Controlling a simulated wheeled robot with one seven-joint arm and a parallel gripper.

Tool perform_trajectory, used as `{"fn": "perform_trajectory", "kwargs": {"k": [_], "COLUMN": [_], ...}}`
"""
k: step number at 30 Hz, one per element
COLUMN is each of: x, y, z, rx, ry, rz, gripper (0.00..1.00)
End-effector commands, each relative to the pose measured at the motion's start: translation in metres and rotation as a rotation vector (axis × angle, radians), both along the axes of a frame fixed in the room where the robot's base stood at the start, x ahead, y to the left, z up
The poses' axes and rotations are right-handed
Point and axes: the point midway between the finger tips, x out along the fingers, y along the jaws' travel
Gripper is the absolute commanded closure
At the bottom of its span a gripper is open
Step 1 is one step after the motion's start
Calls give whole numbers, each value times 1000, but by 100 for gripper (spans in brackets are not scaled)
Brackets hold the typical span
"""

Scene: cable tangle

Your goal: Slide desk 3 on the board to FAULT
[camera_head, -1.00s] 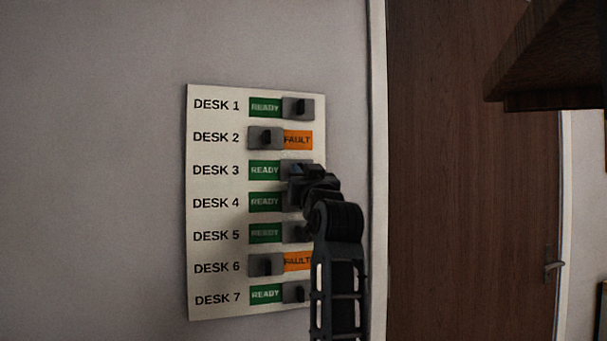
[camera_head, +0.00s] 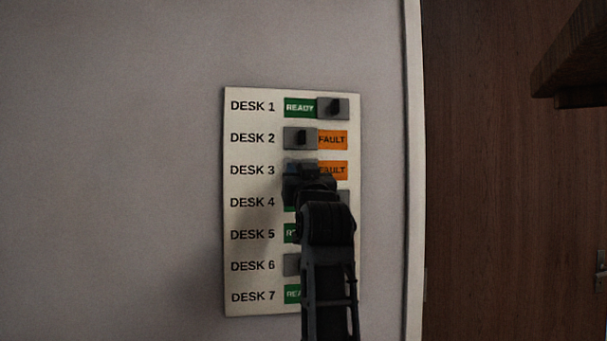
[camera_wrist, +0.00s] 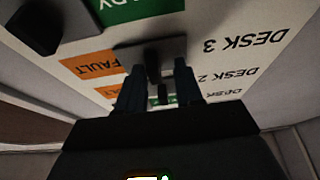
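The board (camera_head: 252,300) hangs on the wall with a slider in each desk row. In the desk 3 row, the orange FAULT label (camera_head: 334,170) is uncovered, and no green shows to its left. My gripper (camera_head: 300,172) is over the left part of that row and hides most of the slider. In the wrist view, upside down, the grey desk 3 slider (camera_wrist: 174,46) lies beside the FAULT label (camera_wrist: 92,64). Its dark knob (camera_wrist: 152,66) is between my open fingers (camera_wrist: 160,68), close to the left one, with a gap to the right one.
The desk 2 slider (camera_head: 300,138) is just above, at left with FAULT showing. The desk 1 slider (camera_head: 333,108) is at right with READY showing. My arm hides parts of the lower rows. A door frame (camera_head: 413,170) and a brown door (camera_head: 505,200) are to the right.

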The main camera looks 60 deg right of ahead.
Motion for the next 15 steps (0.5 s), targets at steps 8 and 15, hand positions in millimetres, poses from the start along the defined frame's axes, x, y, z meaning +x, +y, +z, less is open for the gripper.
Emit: {"fn": "perform_trajectory", "kwargs": {"k": [8,15], "x": [-1,-16], "y": [-1,18], "z": [0,-12], "rx": [0,-1], "ry": [0,-1], "rz": [-3,-1], "gripper": [60,60]}}
